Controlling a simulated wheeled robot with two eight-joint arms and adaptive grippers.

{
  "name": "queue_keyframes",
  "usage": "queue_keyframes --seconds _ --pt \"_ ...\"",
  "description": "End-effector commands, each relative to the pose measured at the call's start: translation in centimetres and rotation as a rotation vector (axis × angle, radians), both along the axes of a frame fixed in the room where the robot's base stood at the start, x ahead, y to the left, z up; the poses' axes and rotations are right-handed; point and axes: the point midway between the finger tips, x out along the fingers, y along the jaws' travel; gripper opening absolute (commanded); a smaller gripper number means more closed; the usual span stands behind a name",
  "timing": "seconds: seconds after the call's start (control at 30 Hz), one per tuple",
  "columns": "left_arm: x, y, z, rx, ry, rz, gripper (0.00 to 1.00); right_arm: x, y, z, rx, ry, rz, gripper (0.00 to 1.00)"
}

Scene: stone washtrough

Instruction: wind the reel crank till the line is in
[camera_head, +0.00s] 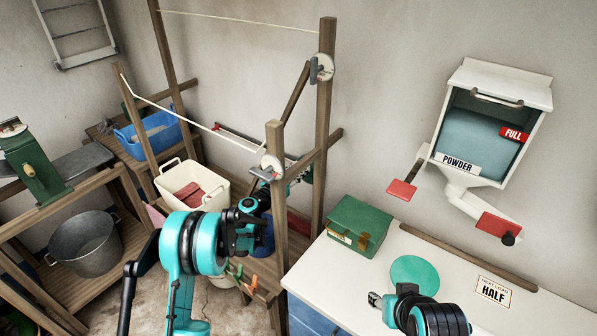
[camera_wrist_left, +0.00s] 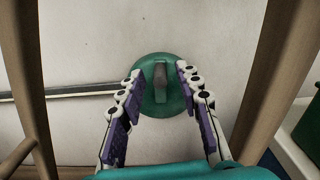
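In the left wrist view a round green reel (camera_wrist_left: 172,104) stands against the pale wall with a grey-brown crank handle (camera_wrist_left: 160,80) upright at its middle. My left gripper (camera_wrist_left: 160,71) is open, its fingers on either side of the handle with gaps between. In the head view the green reel (camera_head: 306,170) shows behind a wooden post, which partly hides my left gripper. A pale line (camera_head: 180,108) runs slanting between posts, another (camera_head: 240,20) high up. My right gripper (camera_head: 376,299) is above the white counter; its finger gap is too small to judge.
Wooden posts (camera_head: 324,130) and (camera_head: 277,190) with white dials stand close around my left arm. The white counter (camera_head: 345,275) holds a green box (camera_head: 358,222). A cream tub (camera_head: 180,173) of reddish cloth stands left. A powder dispenser (camera_head: 487,130) hangs right.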

Motion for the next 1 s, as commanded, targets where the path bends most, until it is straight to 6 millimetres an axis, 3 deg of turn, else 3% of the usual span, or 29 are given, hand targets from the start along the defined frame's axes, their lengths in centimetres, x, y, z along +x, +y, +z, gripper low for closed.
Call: queue_keyframes --seconds 0.17,0.3,0.67,1.0 --pt "0.0 -0.02 0.02 0.0 0.0 0.0 0.34 0.0 0.0 0.04 0.0 0.0 0.0 0.42" --pt "0.0 -0.01 0.02 0.0 0.0 0.0 0.0 0.0 0.0 0.03 0.0 0.0 0.0 0.42" --pt "-0.08 -0.1 -0.02 0.017 -0.011 0.0 0.0 0.01 0.0 -0.08 0.0 0.0 0.0 0.42" --pt "-0.61 -0.93 -0.29 0.171 -0.115 -0.001 0.0 0.0 0.0 -0.88 0.0 0.0 0.0 0.42"
